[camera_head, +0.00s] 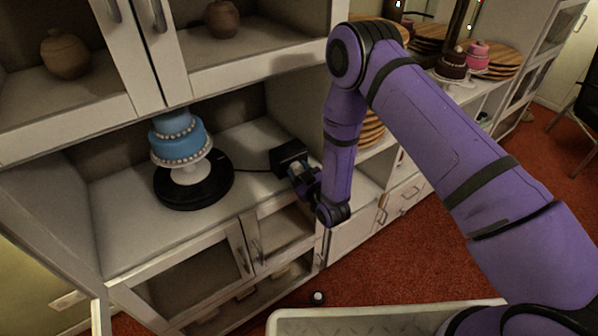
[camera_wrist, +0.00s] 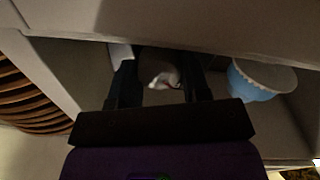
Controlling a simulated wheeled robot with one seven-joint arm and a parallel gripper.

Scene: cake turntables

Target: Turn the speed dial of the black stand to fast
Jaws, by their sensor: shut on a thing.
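The black stand (camera_head: 195,191) is a round black turntable on the cabinet's counter in the head view. It bears a white pedestal with a blue cake (camera_head: 178,137). A thin dark cable runs right from it to a black control box (camera_head: 287,155). My gripper (camera_head: 297,172) is at the front of this box and hides much of it. In the wrist view the two dark fingers (camera_wrist: 160,88) stand either side of a rounded grey thing with a white mark (camera_wrist: 162,76), which looks like the speed dial. My gripper is shut on it. The dial's setting is not readable.
Other cakes (camera_head: 452,65) stand farther back. The counter's front left is clear.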

